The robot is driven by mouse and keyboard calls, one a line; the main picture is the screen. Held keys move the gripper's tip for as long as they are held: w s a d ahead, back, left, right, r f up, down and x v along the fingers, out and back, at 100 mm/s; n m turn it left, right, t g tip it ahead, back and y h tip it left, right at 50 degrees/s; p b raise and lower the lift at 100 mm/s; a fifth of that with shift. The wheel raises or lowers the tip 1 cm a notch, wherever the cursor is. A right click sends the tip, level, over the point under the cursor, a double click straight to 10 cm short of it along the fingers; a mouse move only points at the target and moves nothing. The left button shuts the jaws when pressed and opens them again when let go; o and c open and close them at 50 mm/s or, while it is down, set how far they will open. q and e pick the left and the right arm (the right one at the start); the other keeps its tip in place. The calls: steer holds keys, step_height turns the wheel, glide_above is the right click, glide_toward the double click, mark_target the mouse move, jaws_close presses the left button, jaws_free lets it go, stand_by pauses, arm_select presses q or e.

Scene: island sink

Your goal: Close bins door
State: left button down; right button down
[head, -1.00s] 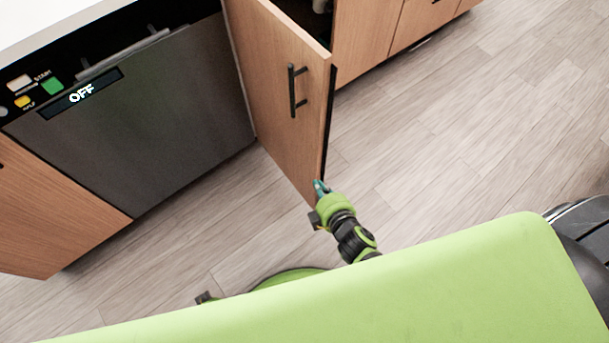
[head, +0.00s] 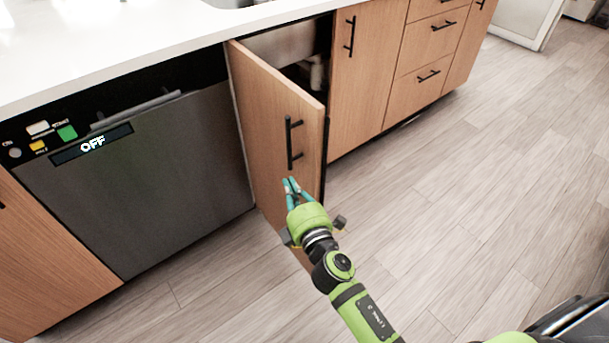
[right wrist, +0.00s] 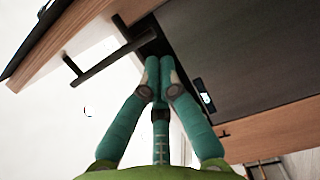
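The wooden cabinet door (head: 262,110) under the counter stands open, swung out beside the dishwasher. It has a black bar handle (head: 289,143). The door (right wrist: 85,22) and handle (right wrist: 112,57) also show there. My left gripper is out of view.
A dark dishwasher (head: 150,185) reading OFF is shut to the door's left. Closed wooden cabinets and drawers (head: 425,70) run to the right under the white countertop (head: 120,50). The wood-plank floor (head: 470,190) to the right is clear.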

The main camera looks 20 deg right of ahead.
mark_target(306, 178)
steer(key=shift+w+d+p, duration=0.1)
steer(key=shift+w+d, duration=0.25)
steer(key=shift+d, duration=0.3)
steer(key=shift+w+d+p, duration=0.1)
steer(key=shift+w+d, duration=0.2)
steer(key=shift+d, duration=0.3)
steer(key=shift+w+d+p, duration=0.1)
steer(key=shift+w+d, duration=0.25)
steer(key=shift+d, duration=0.3)
steer(key=shift+d, duration=0.1)
